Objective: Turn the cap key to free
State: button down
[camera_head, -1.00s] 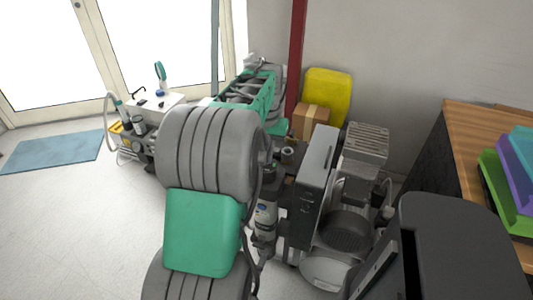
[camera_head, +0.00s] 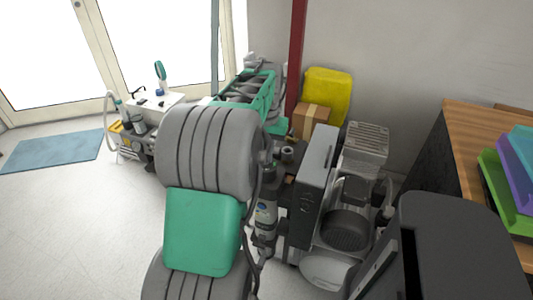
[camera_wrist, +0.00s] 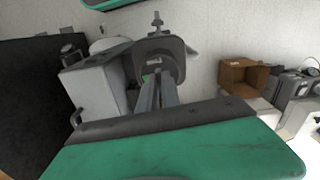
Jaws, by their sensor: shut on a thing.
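In the wrist view my gripper (camera_wrist: 155,82) reaches away from the camera with its two grey fingers close together. The fingers are shut on a small part at the dark grey rounded fitting (camera_wrist: 172,50). That part is mostly hidden by the fingers, so I cannot make out the cap key's shape or its angle. A small green spot shows beside the fingertips. A T-shaped metal piece (camera_wrist: 157,20) stands up behind the fitting. In the head view my arm covers much of the middle, and I cannot clearly make out the fingers or the key.
In the head view a grey compressor unit (camera_head: 315,165) stands right of my arm. A cardboard box (camera_head: 310,119), a yellow container (camera_head: 328,90) and a green crate (camera_head: 250,95) stand behind. A wooden-topped desk (camera_head: 470,140) is at the right. Open floor (camera_head: 75,220) lies left.

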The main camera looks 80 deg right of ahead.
jog(key=c, duration=1.5)
grip_release()
jog(key=shift+c, duration=0.2)
notch_tip(320, 180, up, 8)
jog(key=shift+f+p, duration=0.1)
jog(key=shift+p, duration=0.35)
